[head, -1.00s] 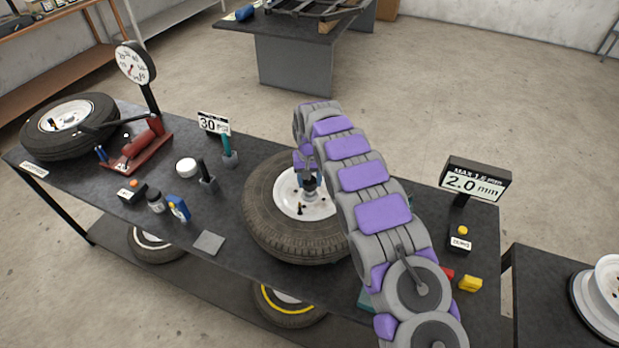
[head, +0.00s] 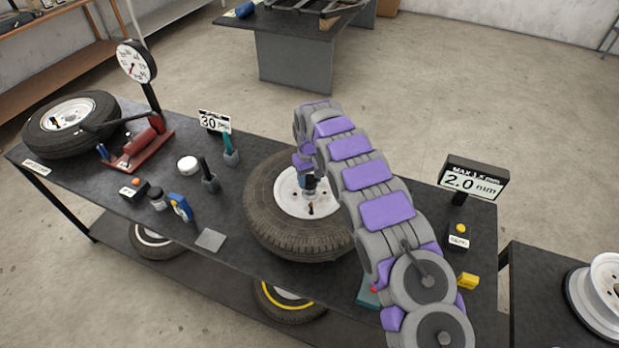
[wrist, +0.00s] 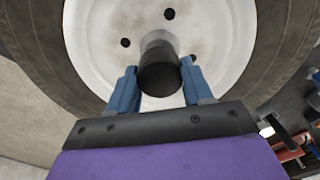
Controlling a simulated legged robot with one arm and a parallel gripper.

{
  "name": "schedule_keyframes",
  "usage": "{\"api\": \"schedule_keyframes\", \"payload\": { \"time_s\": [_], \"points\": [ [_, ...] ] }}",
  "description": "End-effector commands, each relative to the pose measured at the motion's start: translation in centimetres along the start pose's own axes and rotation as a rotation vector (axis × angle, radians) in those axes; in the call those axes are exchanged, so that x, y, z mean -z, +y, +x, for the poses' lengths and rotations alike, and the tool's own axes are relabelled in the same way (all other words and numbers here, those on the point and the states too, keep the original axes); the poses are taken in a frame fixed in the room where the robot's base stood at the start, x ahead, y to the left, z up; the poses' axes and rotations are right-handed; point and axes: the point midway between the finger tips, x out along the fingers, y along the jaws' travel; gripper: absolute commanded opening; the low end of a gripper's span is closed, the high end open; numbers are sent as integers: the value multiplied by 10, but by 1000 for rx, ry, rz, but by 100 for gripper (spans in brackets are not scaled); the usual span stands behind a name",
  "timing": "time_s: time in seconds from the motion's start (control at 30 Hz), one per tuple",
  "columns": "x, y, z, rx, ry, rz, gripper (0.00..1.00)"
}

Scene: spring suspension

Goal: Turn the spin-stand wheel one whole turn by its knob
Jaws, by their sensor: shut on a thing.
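The spin-stand wheel (head: 270,225) lies flat on the dark bench, a black tyre with a white rim. In the wrist view the white rim (wrist: 100,45) fills the upper middle, with dark holes. The black round knob (wrist: 158,68) stands up from the rim, between the blue fingers. My gripper (wrist: 159,82) is shut on the knob. In the head view my gripper (head: 309,186) is over the rim, and my arm hides the wheel's right side. A small dark stub (head: 310,210) shows on the rim just in front of the gripper.
A "2.0 mm" display (head: 471,182) and a yellow-button box (head: 459,235) stand right. Left are a "30" sign (head: 215,121), small tools, a red stand with a dial gauge (head: 136,62) and another wheel (head: 70,125). A grey square plate (head: 210,240) lies near the front edge.

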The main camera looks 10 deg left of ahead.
Motion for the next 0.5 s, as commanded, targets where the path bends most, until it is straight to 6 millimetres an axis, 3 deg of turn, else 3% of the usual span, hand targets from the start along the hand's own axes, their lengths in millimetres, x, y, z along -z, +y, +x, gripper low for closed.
{"api": "schedule_keyframes", "payload": {
  "time_s": [0.17,0.2,0.43,0.5],
  "points": [
    [0,-1,0,1,0,0,0],
    [0,-1,0,1,0,0,52],
    [0,0,0,1,1,1,74],
    [0,0,0,1,1,1,76]
  ]
}}
